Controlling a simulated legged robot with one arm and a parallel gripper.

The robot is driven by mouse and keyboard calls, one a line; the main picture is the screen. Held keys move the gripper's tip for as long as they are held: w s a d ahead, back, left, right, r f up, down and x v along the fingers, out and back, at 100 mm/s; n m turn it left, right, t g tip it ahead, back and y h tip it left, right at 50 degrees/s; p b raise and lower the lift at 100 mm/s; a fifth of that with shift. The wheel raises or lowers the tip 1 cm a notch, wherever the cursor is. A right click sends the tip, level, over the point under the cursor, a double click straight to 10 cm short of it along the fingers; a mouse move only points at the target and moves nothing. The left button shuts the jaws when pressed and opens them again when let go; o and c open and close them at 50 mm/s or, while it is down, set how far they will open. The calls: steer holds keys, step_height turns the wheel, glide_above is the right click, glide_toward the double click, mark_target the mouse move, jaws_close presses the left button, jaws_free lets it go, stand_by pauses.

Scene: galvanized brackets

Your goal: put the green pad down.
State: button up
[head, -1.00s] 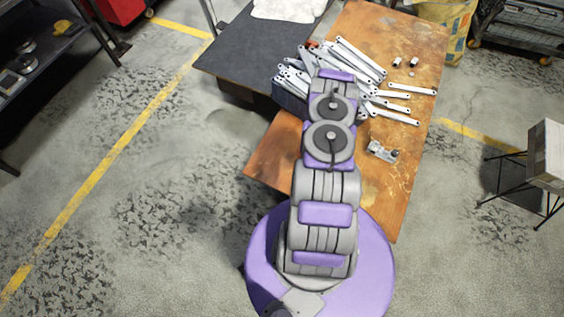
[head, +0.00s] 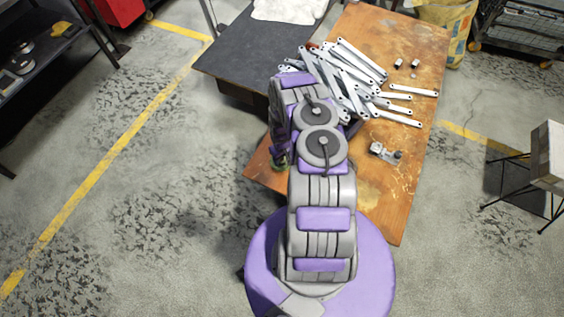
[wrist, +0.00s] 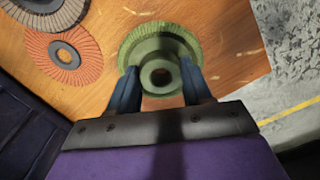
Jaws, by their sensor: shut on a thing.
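The green pad (wrist: 150,45) is a round flap disc with a hub and a centre hole. In the wrist view my gripper (wrist: 161,88) has its two blue fingers closed on either side of the hub. The pad is over the wooden table (wrist: 232,50), close to its edge; I cannot tell whether it touches the top. In the head view my arm hides most of the gripper, and a small bit of green (head: 281,162) shows beside the near left corner of the table.
An orange-red disc (wrist: 48,50) and a grey-brown disc (wrist: 75,14) lie left of the pad. Several metal brackets (head: 350,75) are piled on the table's far half. A small metal part (head: 385,152) sits at right. Bare floor lies beyond the table's edge.

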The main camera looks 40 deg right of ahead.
mark_target(282, 160)
steer(key=shift+s+f+b, duration=0.1)
steer(key=shift+f+b, duration=0.35)
steer(key=shift+f, duration=1.1)
steer(key=shift+f, duration=0.1)
steer(key=o, duration=1.1)
